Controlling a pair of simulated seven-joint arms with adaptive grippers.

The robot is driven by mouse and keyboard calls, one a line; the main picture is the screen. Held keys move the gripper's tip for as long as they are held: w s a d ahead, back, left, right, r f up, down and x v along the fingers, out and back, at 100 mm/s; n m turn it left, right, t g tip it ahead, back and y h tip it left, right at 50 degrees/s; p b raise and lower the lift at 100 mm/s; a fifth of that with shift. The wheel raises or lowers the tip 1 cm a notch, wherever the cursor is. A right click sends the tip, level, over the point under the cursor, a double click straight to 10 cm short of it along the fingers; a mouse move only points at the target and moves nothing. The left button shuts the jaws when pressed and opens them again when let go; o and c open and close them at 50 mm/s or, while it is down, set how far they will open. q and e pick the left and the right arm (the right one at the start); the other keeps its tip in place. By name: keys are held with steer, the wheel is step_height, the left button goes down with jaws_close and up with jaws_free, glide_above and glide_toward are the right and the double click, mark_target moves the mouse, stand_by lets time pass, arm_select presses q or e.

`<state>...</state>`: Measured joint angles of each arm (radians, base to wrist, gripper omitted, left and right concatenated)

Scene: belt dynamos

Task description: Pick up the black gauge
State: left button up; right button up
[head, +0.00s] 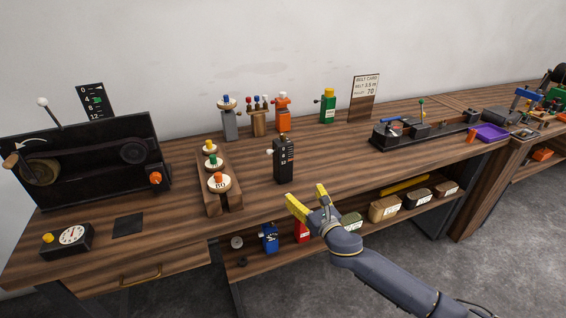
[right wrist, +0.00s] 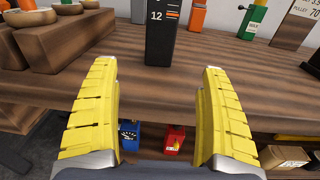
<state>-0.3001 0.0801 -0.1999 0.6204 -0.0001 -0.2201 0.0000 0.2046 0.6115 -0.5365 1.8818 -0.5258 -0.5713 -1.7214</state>
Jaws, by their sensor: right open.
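The black gauge (head: 284,160) is an upright dark block with pale scale marks. It stands on the wooden bench top near its front edge, right of the wooden rack. In the right wrist view the black gauge (right wrist: 161,35) shows a white 12 and an orange mark; its top is cut off. My right gripper (head: 308,201) is open and empty, just in front of the bench edge, nearer than the gauge and a little to its right. In the wrist view the gauge stands beyond and between the yellow fingers, apart from them. My left gripper is not in view.
A wooden rack (head: 231,197) with coloured-knob pieces stands left of the gauge. Orange (head: 283,114) and green (head: 328,108) pieces stand behind. Blue (head: 270,238) and red (head: 302,231) items sit on the lower shelf.

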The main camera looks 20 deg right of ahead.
mark_target(286, 169)
steer(key=w, duration=0.5)
steer(key=w+a, duration=0.1)
steer(key=w, duration=0.5)
steer(key=w+a, duration=0.1)
steer(key=w, duration=0.4)
steer(key=shift+w+a, duration=0.2)
steer(key=shift+w, duration=0.2)
steer(key=shift+c, duration=0.3)
steer(key=c, duration=1.5)
steer(key=shift+c, duration=0.6)
steer(key=shift+r, duration=0.5)
step_height(286, 169, up, 19)
steer(key=shift+r, duration=0.1)
steer(key=shift+f, duration=9.45)
